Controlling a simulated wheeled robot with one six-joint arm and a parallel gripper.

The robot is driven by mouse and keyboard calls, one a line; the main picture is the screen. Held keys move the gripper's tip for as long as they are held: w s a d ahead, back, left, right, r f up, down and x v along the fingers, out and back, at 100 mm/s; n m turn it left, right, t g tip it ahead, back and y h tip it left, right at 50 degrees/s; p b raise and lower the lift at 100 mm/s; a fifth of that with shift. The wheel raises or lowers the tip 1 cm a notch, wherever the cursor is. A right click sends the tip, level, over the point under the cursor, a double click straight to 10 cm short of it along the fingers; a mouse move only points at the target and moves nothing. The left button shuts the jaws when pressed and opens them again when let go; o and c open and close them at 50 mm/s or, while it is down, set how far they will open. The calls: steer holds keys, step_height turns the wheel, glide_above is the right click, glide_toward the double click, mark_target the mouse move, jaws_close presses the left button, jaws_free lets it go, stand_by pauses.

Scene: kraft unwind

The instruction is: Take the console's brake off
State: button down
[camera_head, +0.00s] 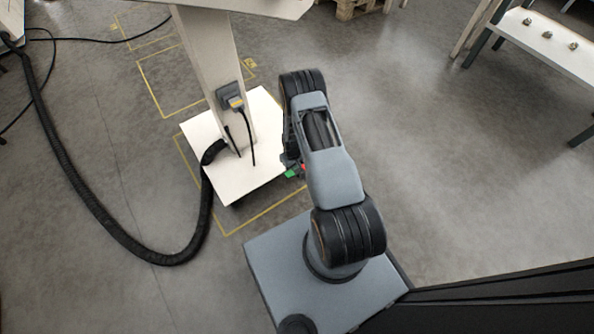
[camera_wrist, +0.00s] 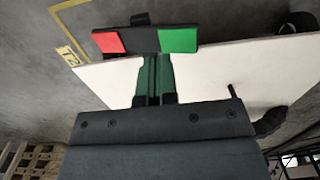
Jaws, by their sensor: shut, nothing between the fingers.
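The console is a pale column (camera_head: 213,60) on a flat white base plate (camera_head: 225,172), whose edge also shows in the wrist view (camera_wrist: 105,82). A brake pedal bar at the plate's edge has a red end (camera_wrist: 108,42), a black middle (camera_wrist: 144,40) and a green end (camera_wrist: 178,40). The arm hides the gripper in the head view.
A thick black hose (camera_head: 100,215) loops from the column's foot across the floor to the left. A plugged box (camera_head: 231,97) is on the column. Yellow lines (camera_head: 262,214) mark the floor around the base. A bench (camera_head: 550,45) stands at top right; floor between is clear.

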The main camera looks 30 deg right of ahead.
steer(key=shift+f+b, duration=1.65)
steer(key=shift+f, duration=0.2)
stand_by(0.9)
steer(key=shift+r+p, duration=2.45)
steer(key=shift+r, duration=1.1)
